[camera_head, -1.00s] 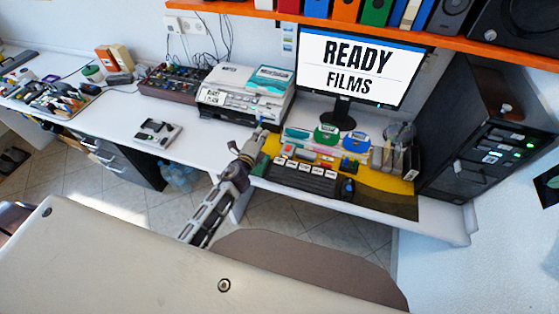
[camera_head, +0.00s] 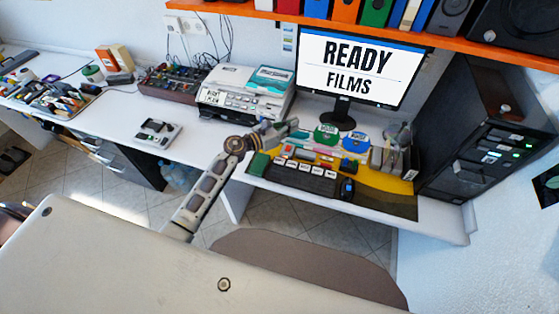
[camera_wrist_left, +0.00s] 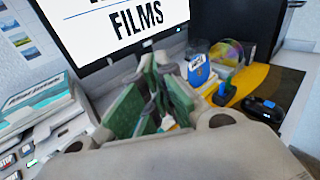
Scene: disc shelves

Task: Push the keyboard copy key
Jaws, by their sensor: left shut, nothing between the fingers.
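The black keyboard (camera_head: 300,180) lies at the front of the desk, with a row of white labelled keys (camera_head: 305,168) along its back edge. The labels are too small to read, so I cannot tell which is the copy key. My left gripper (camera_head: 290,128) is above the desk, behind the keyboard's left end and in front of the monitor. It is shut and empty; its green-padded fingers (camera_wrist_left: 160,88) show in the left wrist view. The keyboard does not show in that view. My right gripper is not in view.
The monitor (camera_head: 352,68) reads "READY FILMS". A printer (camera_head: 245,92) stands left of it. A mouse (camera_head: 346,188) is right of the keyboard, on a yellow mat (camera_head: 385,182). Discs and small holders stand behind the keyboard. A black tower (camera_head: 480,130) stands at the right.

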